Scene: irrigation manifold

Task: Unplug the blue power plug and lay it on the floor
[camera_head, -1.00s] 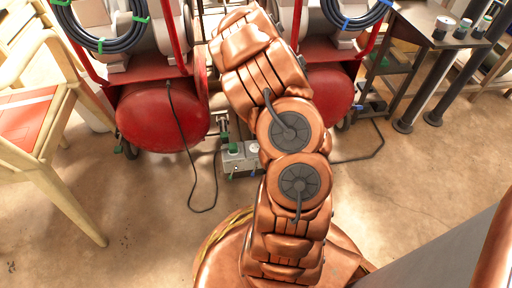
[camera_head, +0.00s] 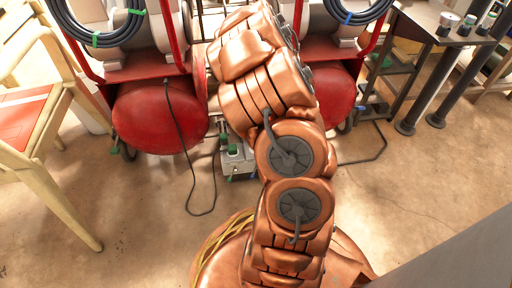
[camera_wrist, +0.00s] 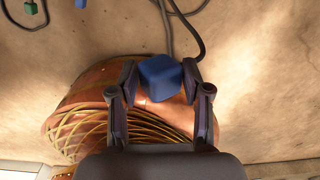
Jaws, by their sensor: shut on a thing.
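The blue power plug (camera_wrist: 160,78) sits between the two fingertips of my gripper (camera_wrist: 159,82) in the wrist view. My gripper is shut on it, and it is clear of any socket there. Dark cords run near it toward the top of that view. In the head view my arm hides the gripper and the blue plug. A grey socket box (camera_head: 238,166) stands on the floor left of my arm, with a green plug (camera_head: 233,149) on top. My arm covers the box's right part.
Bare floor (camera_head: 130,215) lies left of my arm, with a black cord (camera_head: 214,185) looping across it. Red tanks (camera_head: 158,118) stand behind. A wooden chair (camera_head: 50,180) is at left, and a dark metal table (camera_head: 440,35) is at right.

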